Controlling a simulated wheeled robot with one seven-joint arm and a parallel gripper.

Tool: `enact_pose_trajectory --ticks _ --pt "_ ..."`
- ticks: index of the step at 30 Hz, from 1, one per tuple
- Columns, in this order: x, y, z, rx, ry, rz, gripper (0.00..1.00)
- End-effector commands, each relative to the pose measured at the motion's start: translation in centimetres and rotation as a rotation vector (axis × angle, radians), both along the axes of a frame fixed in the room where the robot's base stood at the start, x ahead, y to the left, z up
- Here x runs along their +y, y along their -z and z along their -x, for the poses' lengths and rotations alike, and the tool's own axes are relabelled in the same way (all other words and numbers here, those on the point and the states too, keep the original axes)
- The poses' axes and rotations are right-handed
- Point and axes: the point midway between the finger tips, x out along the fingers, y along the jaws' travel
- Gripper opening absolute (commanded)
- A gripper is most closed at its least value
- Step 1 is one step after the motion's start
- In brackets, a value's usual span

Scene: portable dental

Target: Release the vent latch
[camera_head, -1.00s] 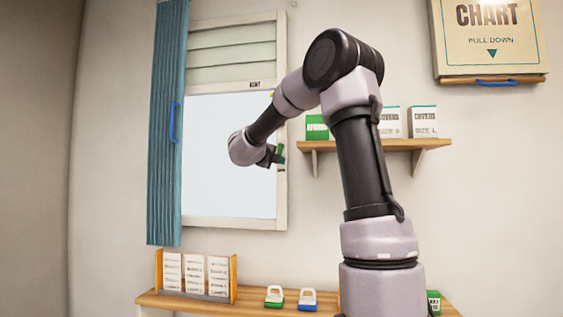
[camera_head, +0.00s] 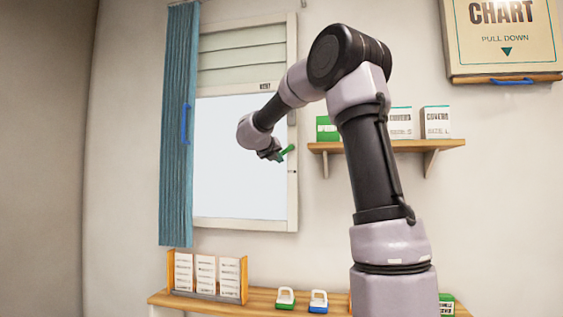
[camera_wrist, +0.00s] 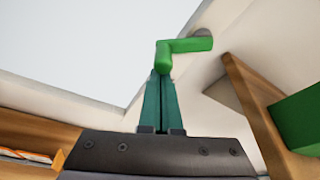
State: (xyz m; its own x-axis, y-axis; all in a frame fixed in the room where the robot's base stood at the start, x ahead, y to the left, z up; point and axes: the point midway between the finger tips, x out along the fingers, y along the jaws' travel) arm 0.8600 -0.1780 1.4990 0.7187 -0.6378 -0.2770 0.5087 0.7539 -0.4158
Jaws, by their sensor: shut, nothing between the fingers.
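The vent latch is a bright green bent lever (camera_wrist: 186,46). In the wrist view its far end meets a round grey base on the pale window frame (camera_wrist: 60,103), and its near end bends toward me. My gripper (camera_wrist: 160,74) has dark green fingers, closed together with nothing between them, their tips at the lever's bent near end. Whether they touch is unclear. In the head view the lever (camera_head: 288,151) slants up and right at the window's right frame, with my gripper (camera_head: 281,157) beside it. The slatted vent (camera_head: 240,55) is above the pane, labelled VENT.
A blue curtain (camera_head: 177,130) hangs at the window's left. A wall shelf (camera_head: 390,146) with green and white boxes is close on the right. Below, a lower shelf (camera_head: 255,302) holds a card rack and two small clips. A chart case (camera_head: 505,40) is upper right.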

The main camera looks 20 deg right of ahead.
Motion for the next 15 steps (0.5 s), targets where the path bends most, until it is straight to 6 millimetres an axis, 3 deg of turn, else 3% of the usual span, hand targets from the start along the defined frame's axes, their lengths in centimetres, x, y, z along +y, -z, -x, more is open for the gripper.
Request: enact_pose_trajectory --ticks 15 --pt "0.37 -0.45 -0.28 -0.065 0.001 -0.095 0.0"
